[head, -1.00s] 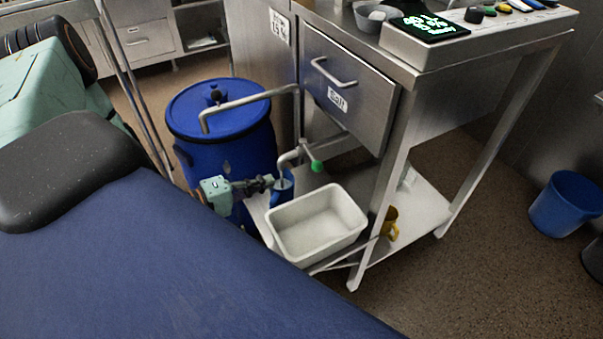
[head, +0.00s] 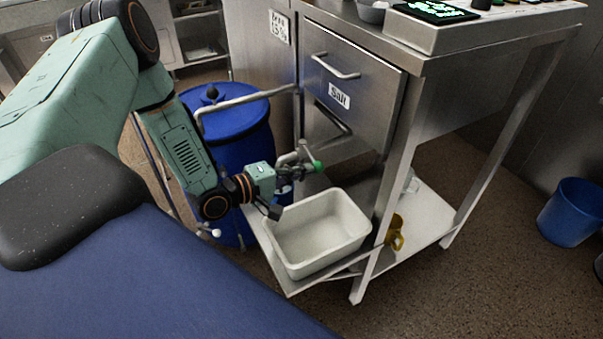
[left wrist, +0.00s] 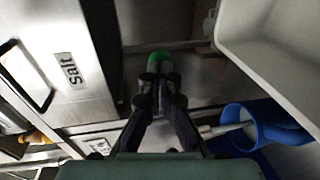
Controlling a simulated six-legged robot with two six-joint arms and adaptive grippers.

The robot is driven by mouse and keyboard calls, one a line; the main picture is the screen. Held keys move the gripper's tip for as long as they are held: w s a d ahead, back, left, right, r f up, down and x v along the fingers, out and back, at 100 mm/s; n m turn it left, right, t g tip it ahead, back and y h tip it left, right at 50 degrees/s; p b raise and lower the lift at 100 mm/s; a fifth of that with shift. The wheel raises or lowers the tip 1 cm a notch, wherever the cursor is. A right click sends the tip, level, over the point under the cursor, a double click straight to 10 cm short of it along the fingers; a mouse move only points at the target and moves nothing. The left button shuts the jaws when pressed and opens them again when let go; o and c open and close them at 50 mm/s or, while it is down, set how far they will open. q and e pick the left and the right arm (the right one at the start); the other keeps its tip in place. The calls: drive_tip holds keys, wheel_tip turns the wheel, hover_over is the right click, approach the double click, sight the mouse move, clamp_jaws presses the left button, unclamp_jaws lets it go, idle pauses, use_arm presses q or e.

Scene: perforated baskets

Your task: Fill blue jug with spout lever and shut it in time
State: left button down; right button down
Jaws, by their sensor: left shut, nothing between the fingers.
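My left gripper (head: 308,168) reaches in from the left, shut and empty, with its tips at the green knob (head: 318,165) of the spout lever. In the left wrist view the shut fingertips (left wrist: 160,80) lie right at the green knob (left wrist: 160,60); I cannot tell whether they touch it. The blue jug (head: 286,189) stands under the spout, mostly hidden by my gripper in the head view. In the left wrist view the jug (left wrist: 268,124) shows its open mouth with the pale spout (left wrist: 225,128) at it. Its fill level is not visible. My right gripper is out of view.
A white tub (head: 345,255) stands on the low shelf close to the jug. A large blue barrel (head: 240,135) is behind my arm. A drawer marked Salt (head: 355,75) hangs above. A yellow mug (head: 396,232) sits right of the tub; a blue bucket (head: 572,210) is far right.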

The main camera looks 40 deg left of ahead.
use_arm(q)
drive_tip(key=shift+w+d+f+b, duration=0.1)
drive_tip(key=shift+w+d+b, duration=0.55)
drive_tip(key=shift+w+d, duration=0.15)
